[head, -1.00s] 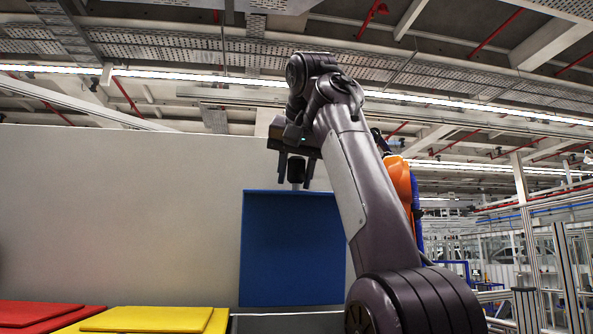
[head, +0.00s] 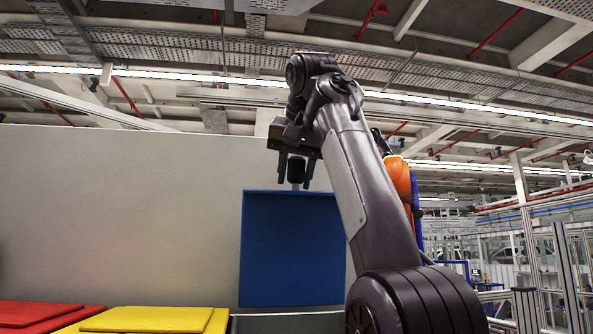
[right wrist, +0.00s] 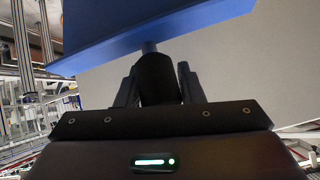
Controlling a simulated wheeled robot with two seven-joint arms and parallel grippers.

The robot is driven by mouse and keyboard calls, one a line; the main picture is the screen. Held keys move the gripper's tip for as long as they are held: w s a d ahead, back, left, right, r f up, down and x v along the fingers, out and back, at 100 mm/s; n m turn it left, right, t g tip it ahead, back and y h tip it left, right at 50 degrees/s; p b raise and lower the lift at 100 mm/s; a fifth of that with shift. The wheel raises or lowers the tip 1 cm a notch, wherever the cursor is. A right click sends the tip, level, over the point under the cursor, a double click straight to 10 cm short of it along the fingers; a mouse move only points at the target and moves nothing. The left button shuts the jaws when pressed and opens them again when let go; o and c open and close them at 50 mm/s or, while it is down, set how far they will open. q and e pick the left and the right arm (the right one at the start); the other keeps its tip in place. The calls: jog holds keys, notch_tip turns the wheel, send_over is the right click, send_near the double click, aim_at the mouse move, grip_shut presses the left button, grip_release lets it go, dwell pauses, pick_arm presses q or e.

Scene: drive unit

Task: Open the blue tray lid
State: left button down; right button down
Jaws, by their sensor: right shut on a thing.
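The blue tray lid (head: 292,250) stands upright against the pale wall, in the middle of the head view. A dark knob (head: 296,171) on a short grey stem sits at its top edge. My right gripper (head: 296,178) is at that knob, with a finger on each side of it. In the right wrist view the knob (right wrist: 158,78) sits between the two fingers (right wrist: 157,85), and the blue lid (right wrist: 150,22) extends beyond it. The right gripper is shut on the knob. My left gripper is in neither view.
A red lid (head: 38,312) and a yellow lid (head: 150,319) lie flat at the lower left. A large pale wall (head: 120,210) stands behind them and the blue lid. My right arm covers the area just right of the blue lid.

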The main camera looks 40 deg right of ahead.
jog(key=shift+w+d+f, duration=0.1)
jog(key=shift+w+f, duration=0.1)
jog(key=shift+f, duration=0.15)
jog(key=c, duration=1.4)
grip_release()
jog(key=shift+o, duration=1.3)
jog(key=shift+w, duration=0.1)
jog(key=shift+o, duration=0.4)
jog(key=shift+w+d+f, duration=0.1)
jog(key=shift+w, duration=0.35)
jog(key=shift+s, duration=0.25)
